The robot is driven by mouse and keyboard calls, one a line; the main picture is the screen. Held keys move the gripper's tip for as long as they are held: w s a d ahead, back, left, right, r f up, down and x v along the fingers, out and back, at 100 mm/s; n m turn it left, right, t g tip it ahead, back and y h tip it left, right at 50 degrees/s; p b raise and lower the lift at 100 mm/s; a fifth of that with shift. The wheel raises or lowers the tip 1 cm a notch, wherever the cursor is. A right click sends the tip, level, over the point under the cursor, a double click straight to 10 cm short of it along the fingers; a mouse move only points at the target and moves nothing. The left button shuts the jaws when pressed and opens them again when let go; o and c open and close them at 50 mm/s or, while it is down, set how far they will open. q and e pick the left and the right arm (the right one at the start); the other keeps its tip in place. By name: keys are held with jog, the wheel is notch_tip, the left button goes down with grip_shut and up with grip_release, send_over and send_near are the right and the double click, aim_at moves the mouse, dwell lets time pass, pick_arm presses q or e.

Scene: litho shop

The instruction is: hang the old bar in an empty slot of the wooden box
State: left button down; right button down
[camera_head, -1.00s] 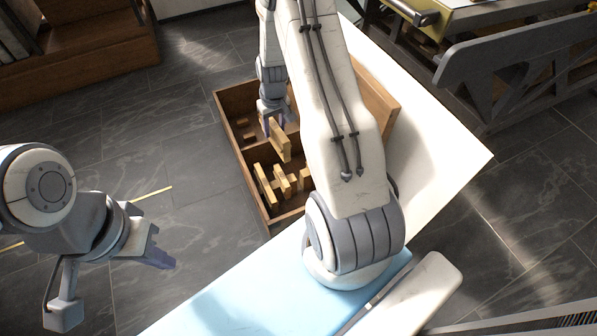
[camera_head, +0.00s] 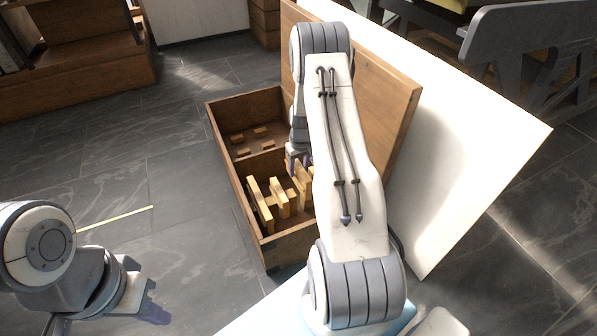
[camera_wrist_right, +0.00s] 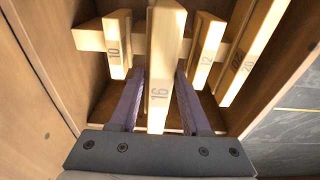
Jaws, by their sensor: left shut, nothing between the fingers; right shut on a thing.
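The wooden box (camera_head: 236,190) stands open on the floor in the middle of the head view. My right gripper (camera_head: 298,160) reaches down into its front compartment, partly hidden by my arm. It is shut on a pale wooden bar marked 16 (camera_wrist_right: 163,65), which sits between its purple fingers in the right wrist view. Bars marked 10 (camera_wrist_right: 116,46) and 12 (camera_wrist_right: 207,50) are on either side of it, with others farther right. Whether the held bar rests on a support is hidden. My left gripper (camera_head: 152,306) is shut and empty at the lower left, away from the box.
The box's rear compartment (camera_head: 250,137) has several small wooden blocks. Its raised lid (camera_head: 385,100) stands on the right, beside a white panel (camera_head: 470,140). A dark metal frame (camera_head: 520,45) stands at the upper right.

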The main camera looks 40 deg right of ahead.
jog(key=shift+f+b, duration=2.55)
jog(key=shift+f, duration=0.25)
jog(key=shift+f+b, duration=0.45)
jog(key=shift+f, duration=0.7)
jog(key=shift+c, duration=1.4)
grip_release()
jog(key=shift+r, duration=0.1)
jog(key=r+p, duration=0.2)
jog(key=r, duration=0.1)
jog(key=r+p, duration=0.2)
jog(key=r, duration=0.2)
jog(key=s+r+p, duration=0.1)
jog(key=r+p, duration=0.1)
jog(key=r, duration=0.1)
jog(key=shift+s+a+r+p, duration=0.1)
jog(key=shift+r+p, duration=0.05)
jog(key=shift+p, duration=0.25)
